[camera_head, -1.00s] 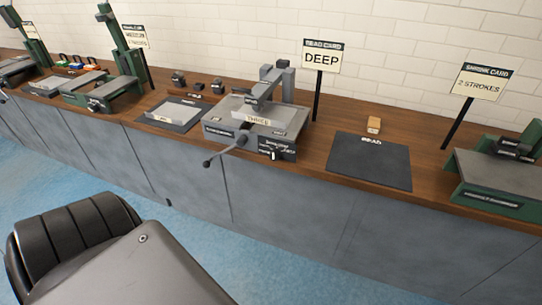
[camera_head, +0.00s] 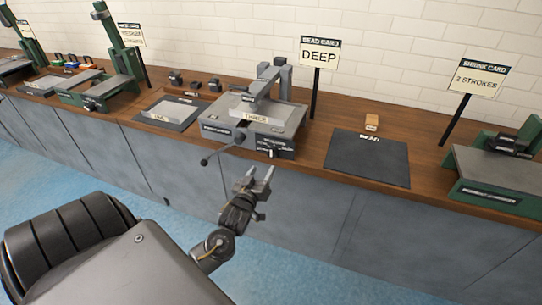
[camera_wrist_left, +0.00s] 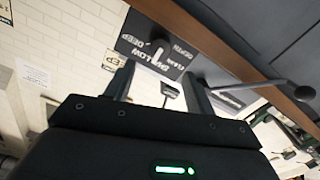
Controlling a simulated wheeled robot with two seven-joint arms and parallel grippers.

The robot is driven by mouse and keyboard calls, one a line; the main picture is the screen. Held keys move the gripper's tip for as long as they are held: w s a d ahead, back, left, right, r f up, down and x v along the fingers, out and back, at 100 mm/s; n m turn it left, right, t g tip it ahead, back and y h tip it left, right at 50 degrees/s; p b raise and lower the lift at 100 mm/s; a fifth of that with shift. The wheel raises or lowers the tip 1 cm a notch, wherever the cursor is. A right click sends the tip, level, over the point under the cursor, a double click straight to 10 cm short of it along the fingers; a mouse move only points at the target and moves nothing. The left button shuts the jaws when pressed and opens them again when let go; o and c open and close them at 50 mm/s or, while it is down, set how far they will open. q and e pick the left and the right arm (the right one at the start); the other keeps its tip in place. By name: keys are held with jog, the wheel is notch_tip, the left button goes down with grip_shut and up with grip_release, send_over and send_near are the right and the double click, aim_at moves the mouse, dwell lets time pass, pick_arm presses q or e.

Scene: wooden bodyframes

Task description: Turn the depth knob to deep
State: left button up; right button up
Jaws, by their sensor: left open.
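The bead machine (camera_head: 262,108) stands on the bench, with a grey arm over its bed. Its dark front panel (camera_head: 257,142) carries the small pale depth knob (camera_head: 273,153); I cannot tell its setting from here. In the left wrist view the knob (camera_wrist_left: 158,48) sits on the panel among DEPTH, DEEP and SHALLOW labels, seen tilted. The bead card (camera_head: 318,56) reads DEEP. My left gripper (camera_head: 262,175) is open and empty, in front of and below the panel, apart from the knob. In its own view the fingers (camera_wrist_left: 160,70) frame the space below the knob.
A crank handle (camera_head: 222,150) juts from the machine's front, left of the knob; it also shows in the wrist view (camera_wrist_left: 280,84). A dark mat (camera_head: 368,160) lies to the right. The card post (camera_head: 315,93) stands behind. The space before the bench is free.

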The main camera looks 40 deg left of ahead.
aim_at(271, 155)
pick_arm(q)
jog(key=x, duration=0.9)
jog(key=shift+w+a+p, duration=0.1)
jog(key=shift+w+p, duration=0.05)
jog(key=shift+p, duration=0.2)
jog(key=c, duration=1)
